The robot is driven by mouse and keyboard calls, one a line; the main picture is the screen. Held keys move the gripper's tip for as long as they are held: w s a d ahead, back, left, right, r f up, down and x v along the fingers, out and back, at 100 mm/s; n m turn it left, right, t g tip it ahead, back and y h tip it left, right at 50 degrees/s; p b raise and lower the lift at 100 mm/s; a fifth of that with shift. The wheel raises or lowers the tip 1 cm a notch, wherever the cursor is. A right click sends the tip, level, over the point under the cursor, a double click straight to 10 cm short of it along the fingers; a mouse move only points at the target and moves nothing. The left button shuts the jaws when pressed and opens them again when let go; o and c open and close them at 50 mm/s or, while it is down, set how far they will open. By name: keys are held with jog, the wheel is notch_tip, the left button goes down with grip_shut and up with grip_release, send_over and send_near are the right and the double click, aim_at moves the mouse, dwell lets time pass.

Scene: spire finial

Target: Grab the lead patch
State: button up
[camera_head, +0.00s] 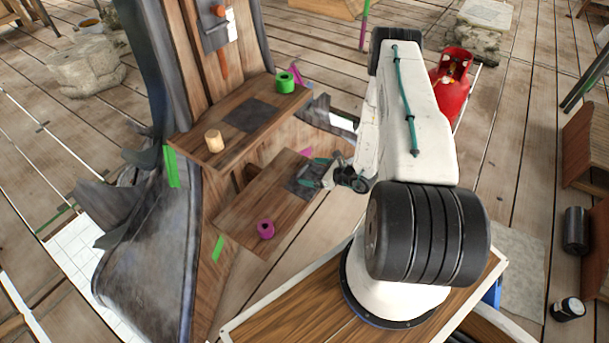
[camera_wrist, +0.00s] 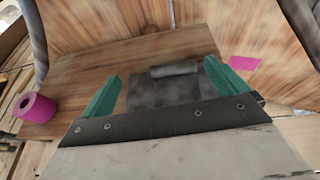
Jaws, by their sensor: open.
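A small grey roll (camera_wrist: 175,69), which looks like the lead patch, lies on a dark square mat (camera_wrist: 160,93) on the lower wooden shelf (camera_wrist: 75,85). In the head view this dark mat (camera_head: 298,187) is at the shelf's right end, and the roll is hard to make out beside my gripper. My gripper (camera_head: 318,173) is open and empty over the mat. In the wrist view its teal fingers (camera_wrist: 163,70) stand wide apart, with the roll ahead between them and not touched.
A magenta tape roll (camera_head: 265,229) stands on the lower shelf's near left part. The upper shelf (camera_head: 190,143) holds a tan cylinder (camera_head: 214,140), another dark square (camera_head: 248,115) and a green tape roll (camera_head: 285,82). A wooden wall rises behind the lower shelf.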

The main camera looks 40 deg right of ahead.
aim_at(302, 170)
jog(key=shift+s+d+f+m+h, duration=0.1)
jog(key=shift+d+f+m+h, duration=0.15)
jog(key=shift+f, duration=0.2)
jog(key=shift+s+d+f+m+h, duration=0.15)
jog(key=shift+d+f+h, duration=0.1)
jog(key=shift+f, duration=0.15)
jog(key=shift+w+f, duration=0.3)
jog(key=x, duration=0.7)
jog(key=shift+w+d, duration=0.1)
jog(key=shift+c, duration=0.4)
jog(key=c, duration=1.1)
jog(key=shift+c, duration=0.2)
